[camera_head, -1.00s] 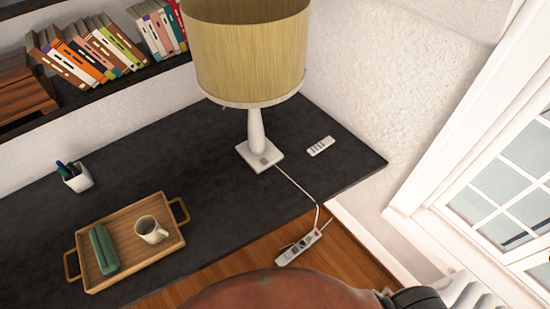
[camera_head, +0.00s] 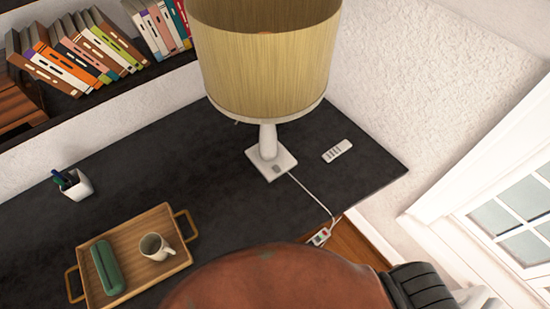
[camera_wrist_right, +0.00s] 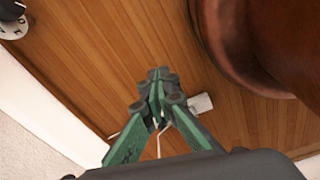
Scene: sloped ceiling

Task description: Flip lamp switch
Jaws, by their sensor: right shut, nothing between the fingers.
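The lamp has a tan drum shade (camera_head: 265,70) and a white stem on a square white base (camera_head: 271,162), upright on the dark desk. A small grey patch (camera_head: 277,169) marks the base's front; I cannot tell its position. A white cord runs from it to a power strip (camera_head: 320,237) with a red spot, partly hidden by a brown rounded object. In the right wrist view, my right gripper (camera_wrist_right: 160,80) is shut and empty above a wooden floor, with a white piece (camera_wrist_right: 200,103) partly behind its fingers. My left gripper is not in view.
The brown rounded object (camera_head: 280,280) blocks the bottom of the head view. A wooden tray (camera_head: 150,215) holds a mug (camera_head: 155,246) and a green case (camera_head: 107,268). A remote (camera_head: 337,151) lies right of the lamp. A pen cup (camera_head: 74,185) stands left. A window is at right.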

